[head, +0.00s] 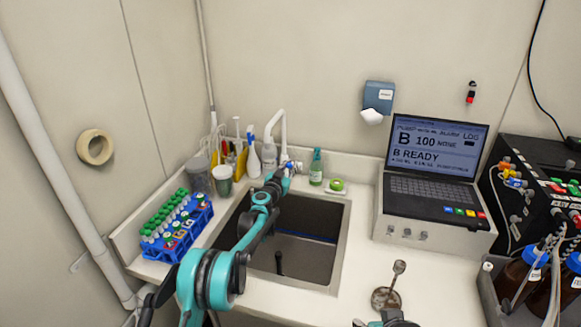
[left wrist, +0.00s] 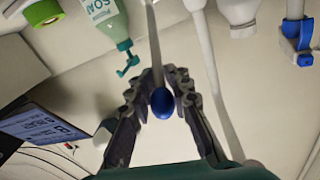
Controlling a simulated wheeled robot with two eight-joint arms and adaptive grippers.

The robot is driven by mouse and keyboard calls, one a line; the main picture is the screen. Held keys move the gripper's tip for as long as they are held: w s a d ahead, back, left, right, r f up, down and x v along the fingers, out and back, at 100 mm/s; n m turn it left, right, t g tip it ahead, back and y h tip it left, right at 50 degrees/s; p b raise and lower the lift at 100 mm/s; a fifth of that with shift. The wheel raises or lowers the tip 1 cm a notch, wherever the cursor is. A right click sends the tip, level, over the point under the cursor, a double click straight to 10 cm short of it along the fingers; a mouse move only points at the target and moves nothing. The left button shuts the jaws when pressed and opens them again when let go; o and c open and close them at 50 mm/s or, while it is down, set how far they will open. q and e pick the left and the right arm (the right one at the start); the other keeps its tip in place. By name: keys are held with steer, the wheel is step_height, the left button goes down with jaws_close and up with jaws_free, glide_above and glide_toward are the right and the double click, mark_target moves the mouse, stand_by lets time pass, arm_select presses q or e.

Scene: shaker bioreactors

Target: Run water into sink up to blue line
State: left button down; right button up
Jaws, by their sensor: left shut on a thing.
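The sink (head: 333,262) is set into the counter, with a blue line (head: 305,236) across its inner back wall. A dark upright piece (head: 279,262) stands in it; I cannot make out any water. The white tap (head: 283,125) rises behind the sink. My left arm reaches across the sink, and my left gripper (head: 287,167) is at the tap's base. In the left wrist view, its fingers (left wrist: 160,88) are shut on the blue-tipped tap lever (left wrist: 162,103). At the bottom edge of the head view, part of my right arm shows; its fingers are not clear.
A blue rack (head: 178,236) of green-capped tubes stands left of the sink. A soap bottle (head: 316,168) and a green-topped roll (head: 337,185) stand behind it. A laptop (head: 431,188) sits at right. A metal-stemmed item (head: 386,298) stands on the front counter.

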arm_select(q)
steer(key=f+t+b, duration=0.1)
steer(key=s+f+b, duration=0.1)
steer(key=b, duration=0.1)
steer(key=f+t+h+b, duration=0.1)
steer(key=f+b, duration=0.1)
steer(key=shift+s+a+t, duration=0.15)
steer(key=shift+s+t, duration=0.15)
steer(key=shift+s, duration=0.1)
steer(key=shift+r, duration=0.1)
steer(key=c, duration=1.6)
jaws_free()
step_height(320, 180, up, 10)
